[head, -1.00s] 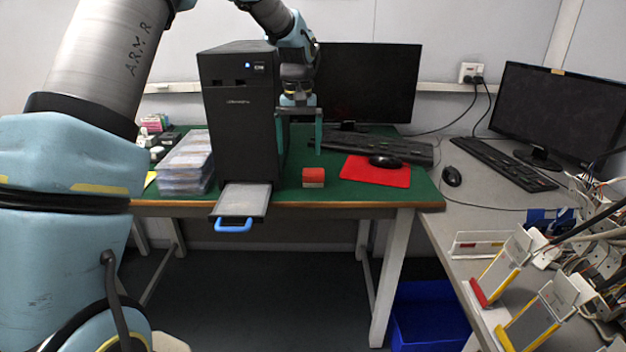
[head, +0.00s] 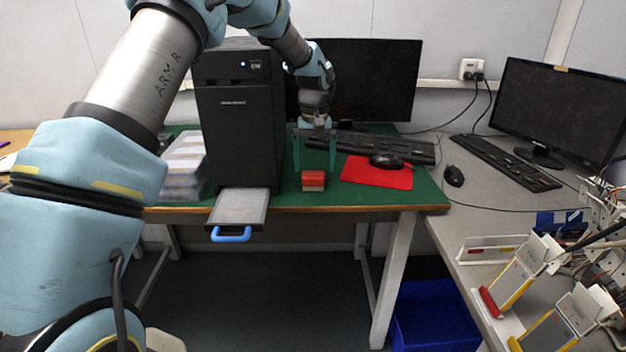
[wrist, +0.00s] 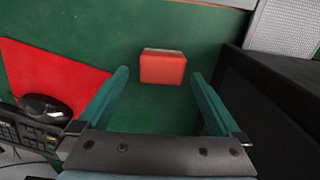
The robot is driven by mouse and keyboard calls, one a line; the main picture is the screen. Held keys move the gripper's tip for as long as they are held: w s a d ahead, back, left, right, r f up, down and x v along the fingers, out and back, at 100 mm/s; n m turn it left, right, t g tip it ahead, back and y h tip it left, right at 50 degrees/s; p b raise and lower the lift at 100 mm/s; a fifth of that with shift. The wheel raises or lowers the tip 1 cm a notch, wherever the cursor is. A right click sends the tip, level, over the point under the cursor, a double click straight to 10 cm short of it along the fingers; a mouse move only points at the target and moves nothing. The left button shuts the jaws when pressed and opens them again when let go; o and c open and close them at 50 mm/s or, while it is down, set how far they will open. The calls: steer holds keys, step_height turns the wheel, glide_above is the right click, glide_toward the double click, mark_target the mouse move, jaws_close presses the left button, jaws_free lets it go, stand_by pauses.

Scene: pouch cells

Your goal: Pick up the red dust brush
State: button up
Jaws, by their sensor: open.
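The red dust brush (head: 313,181) is a small block with a red top and a paler lower part. It lies on the green table mat near the front edge, right of the black tower. It also shows in the wrist view (wrist: 163,67), ahead of the fingers and roughly centred between them. My gripper (head: 315,170) is open and empty, its two green fingers pointing down above and just behind the brush in the head view. In the wrist view my gripper (wrist: 160,85) has its fingers apart on either side, with bare mat between them.
The black tower (head: 238,125) stands close left of my gripper, with a tray with a blue handle (head: 231,234) sticking out past the table edge. A red mouse pad (head: 362,174) with a black mouse (head: 386,161) lies to the right. A keyboard (head: 398,147) and monitor (head: 370,85) are behind.

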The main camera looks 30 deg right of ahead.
mark_target(313, 174)
steer(key=shift+w+a+f+p, duration=0.15)
steer(key=shift+f+p, duration=0.4)
steer(key=shift+f, duration=1.7)
steer(key=c, duration=1.4)
step_height(313, 174, up, 10)
steer(key=shift+r+b, duration=0.1)
steer(key=shift+b, duration=0.9)
steer(key=o, duration=1)
steer(key=c, duration=0.6)
steer(key=shift+c, duration=0.2)
